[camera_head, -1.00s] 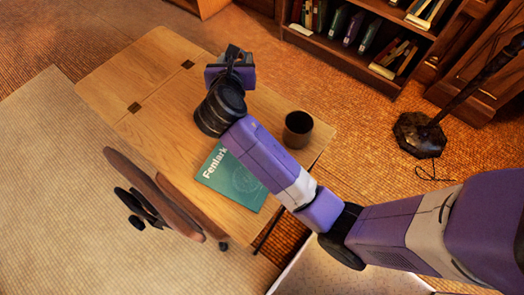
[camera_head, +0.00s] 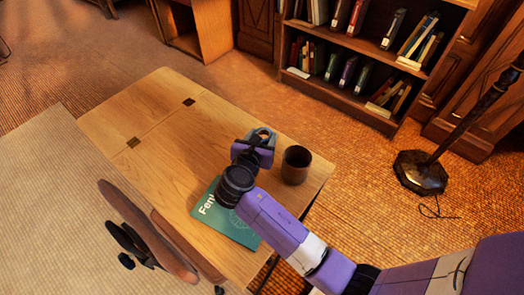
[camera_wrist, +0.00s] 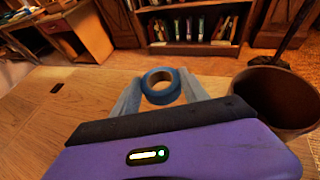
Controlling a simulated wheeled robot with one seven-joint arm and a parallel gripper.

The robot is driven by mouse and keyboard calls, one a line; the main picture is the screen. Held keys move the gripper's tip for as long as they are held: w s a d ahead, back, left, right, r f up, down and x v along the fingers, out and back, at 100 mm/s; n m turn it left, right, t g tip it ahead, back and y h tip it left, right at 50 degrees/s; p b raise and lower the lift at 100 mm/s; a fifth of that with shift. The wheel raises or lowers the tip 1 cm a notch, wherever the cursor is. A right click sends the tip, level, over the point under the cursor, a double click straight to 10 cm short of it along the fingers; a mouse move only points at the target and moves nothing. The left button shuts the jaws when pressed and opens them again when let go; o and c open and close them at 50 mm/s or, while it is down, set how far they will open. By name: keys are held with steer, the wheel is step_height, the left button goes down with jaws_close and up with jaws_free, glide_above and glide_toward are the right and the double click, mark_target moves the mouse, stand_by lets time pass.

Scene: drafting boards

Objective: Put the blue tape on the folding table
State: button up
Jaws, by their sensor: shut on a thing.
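The blue tape (camera_wrist: 161,98), a roll with a tan core, is held between the two fingertips of my gripper (camera_wrist: 158,88). In the head view the tape (camera_head: 265,132) is partly hidden by my gripper (camera_head: 260,139). The folding table (camera_head: 170,150) is a light wooden table with two dark hinges. My gripper and the tape are over its right part, beside the dark cup. I cannot tell whether the tape touches the tabletop.
A dark cup (camera_head: 296,164) stands just right of my gripper, also close in the wrist view (camera_wrist: 275,98). A green book (camera_head: 227,222) lies under my wrist. A chair (camera_head: 150,232) stands at the near side. The table's left part is clear.

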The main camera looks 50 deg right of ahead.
steer(key=shift+f+b, duration=0.5)
steer(key=shift+f, duration=2.45)
steer(key=shift+f, duration=0.15)
steer(key=o, duration=1.3)
steer(key=shift+o, duration=0.2)
steer(key=shift+s+a+r, duration=0.1)
steer(key=shift+a+r, duration=0.2)
steer(key=p+v, duration=0.1)
steer(key=v, duration=1)
steer(key=shift+s+a, duration=0.15)
